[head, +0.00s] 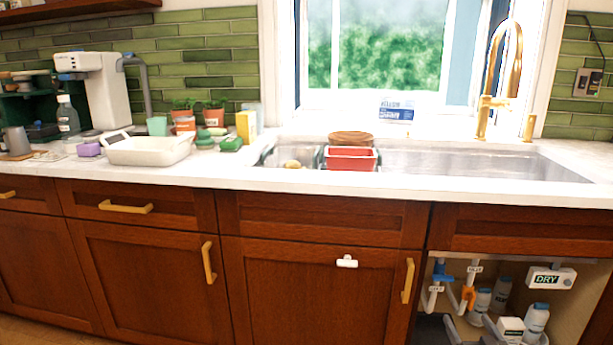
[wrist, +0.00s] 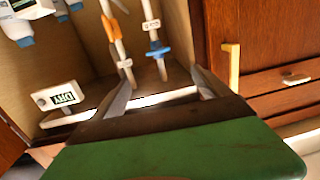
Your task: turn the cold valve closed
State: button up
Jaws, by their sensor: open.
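Two valves sit on white pipes in the open cabinet under the sink. One has a blue handle (head: 442,275), the other an orange handle (head: 468,295); small tags hang by them, too small to read surely. I take the blue one as the cold valve. In the wrist view, which is turned over, the blue handle (wrist: 158,50) lies roughly across its pipe and the orange handle (wrist: 112,26) is further left. My gripper (wrist: 163,76) is open and empty, its fingers spread below the blue handle in the picture, apparently not touching it. The head view does not show my gripper.
A box marked DRY (head: 551,278) hangs at the cabinet's right, above white bottles (head: 536,318). A wooden door with a brass handle (head: 407,281) borders the opening on the left. The sink (head: 470,163) and counter are above.

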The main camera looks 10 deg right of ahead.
jog(key=w+a+r+n+g+y+p, duration=0.2)
jog(key=a+r+n+g+y+p, duration=0.15)
jog(key=a+r+p, duration=0.75)
jog(key=w+a+r+n+g+y+p, duration=0.2)
jog(key=a+r+g+y+p, duration=0.3)
jog(key=a+r, duration=0.75)
jog(key=s+a+r+m+g+h+p, duration=0.1)
jog(key=s+a+r+p, duration=0.3)
jog(key=s, duration=0.3)
jog(key=s+a+r+m+g+h+p, duration=0.1)
jog(key=s+a+r+g+h+p, duration=0.1)
jog(key=s+a+r+p, duration=0.2)
jog(key=s+a+r+m+g+h+p, duration=0.1)
jog(key=s+a+r+g+h+p, duration=0.1)
jog(key=s+a+r+p, duration=0.3)
jog(key=s+r+p, duration=0.3)
jog(key=s, duration=0.4)
jog(key=shift+r, duration=0.25)
